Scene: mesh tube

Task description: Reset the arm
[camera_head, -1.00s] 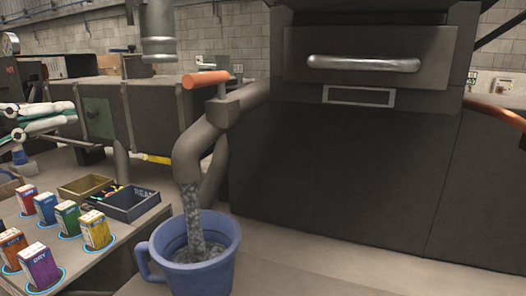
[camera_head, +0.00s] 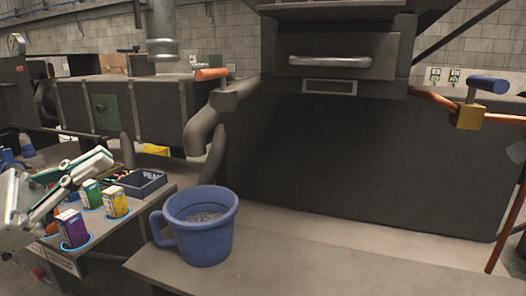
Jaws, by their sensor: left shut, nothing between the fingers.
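My left gripper (camera_head: 98,163) is at the left side of the camera_head view, above the side table with the small boxes. Its fingers are together and hold nothing. Part of my left arm hides some of the boxes. A blue mug (camera_head: 202,243) stands upright on the bench, apart from the gripper, with a grey, water-like filling (camera_head: 204,216) inside. My right gripper does not show.
Purple (camera_head: 72,228), yellow (camera_head: 115,200) and green (camera_head: 91,194) boxes stand on the side table near a dark tray (camera_head: 138,190). A bent pipe with an orange handle (camera_head: 211,74) is behind the mug. A blue-handled valve (camera_head: 488,84) is at right. The bench right of the mug is clear.

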